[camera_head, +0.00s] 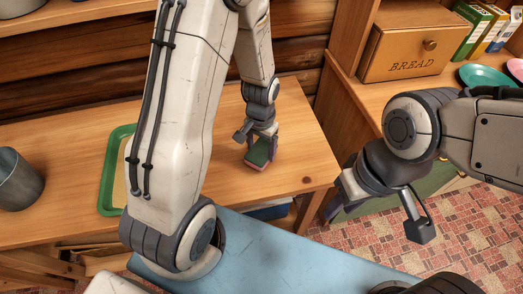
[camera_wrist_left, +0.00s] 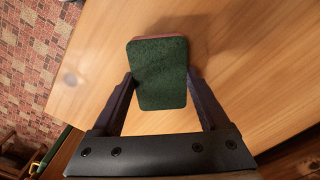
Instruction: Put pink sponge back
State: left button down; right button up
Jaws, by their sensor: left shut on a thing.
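The sponge (camera_head: 257,158) has a dark green top and a pinkish side. It is at the right part of the wooden table, near its right end. My left gripper (camera_head: 262,140) is shut on it, one finger on each side. In the left wrist view the sponge (camera_wrist_left: 160,75) sits flat between the fingertips of my left gripper (camera_wrist_left: 162,90), green face to the camera. I cannot tell whether it touches the table. My right gripper (camera_head: 338,203) hangs off the table's right end, apart from the sponge; its fingers are too unclear to tell open or shut.
A green tray (camera_head: 108,190) lies on the wooden table (camera_head: 60,215), partly hidden behind my left arm. A grey metal pot (camera_head: 18,178) stands at the far left. A bread box (camera_head: 415,45), boxes and plates (camera_head: 484,76) are on the right counter. Bare tabletop surrounds the sponge.

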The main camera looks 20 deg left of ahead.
pick_arm(q)
jog(key=shift+f, duration=0.65)
jog(key=shift+f, duration=0.25)
grip_release()
jog(key=shift+r, duration=0.1)
jog(key=shift+r, duration=0.1)
